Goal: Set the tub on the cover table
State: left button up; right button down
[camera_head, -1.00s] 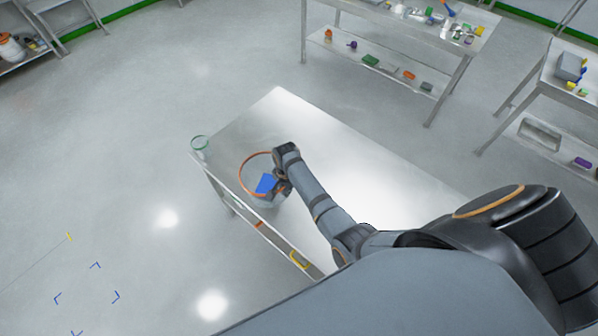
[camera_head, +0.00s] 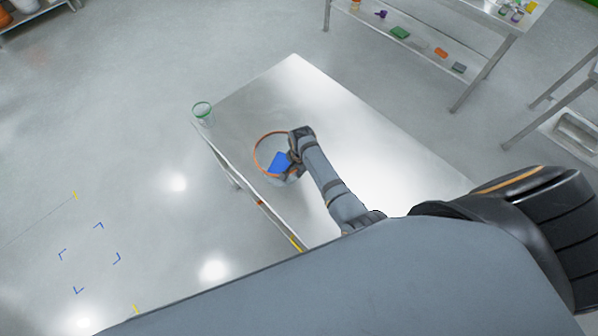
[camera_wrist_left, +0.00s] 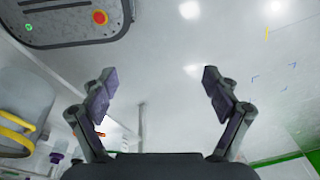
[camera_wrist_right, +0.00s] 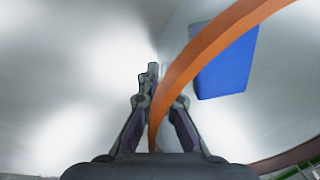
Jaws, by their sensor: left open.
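The tub (camera_head: 256,149) is clear with an orange rim and a blue label (camera_head: 279,162). In the head view it appears over the left part of a pale metal table (camera_head: 240,112); I cannot tell whether its base touches the top. My right gripper (camera_head: 293,160) is at the tub's right side. In the right wrist view the orange rim (camera_wrist_right: 200,52) runs between its fingers (camera_wrist_right: 166,88), which are closed in on it; the blue label (camera_wrist_right: 226,62) lies beyond. My left gripper (camera_wrist_left: 158,73) is open and empty, outside the head view.
A green-rimmed clear jar (camera_head: 203,114) stands at the table's left corner. The table's far and right parts are bare. A shelved bench (camera_head: 425,45) with small items stands at the back right. Open floor lies to the left, with blue corner marks (camera_head: 90,257).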

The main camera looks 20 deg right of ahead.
jog(key=shift+s+a, duration=0.1)
jog(key=c, duration=1.9)
grip_release()
jog(key=o, duration=0.4)
jog(key=shift+f, duration=0.1)
pick_arm(q)
jog(key=s, duration=0.2)
jog(key=shift+s+a+f, duration=0.15)
jog(key=shift+s+a, duration=0.15)
jog(key=shift+a, duration=0.1)
jog(key=shift+w, duration=0.1)
pick_arm(e)
jog(key=shift+r, duration=0.4)
pick_arm(q)
jog(key=shift+w, duration=0.25)
pick_arm(e)
jog(key=r, duration=1.1)
jog(key=shift+s+d+r, duration=0.2)
jog(key=shift+s+r, duration=0.1)
pick_arm(q)
jog(key=shift+s, duration=0.1)
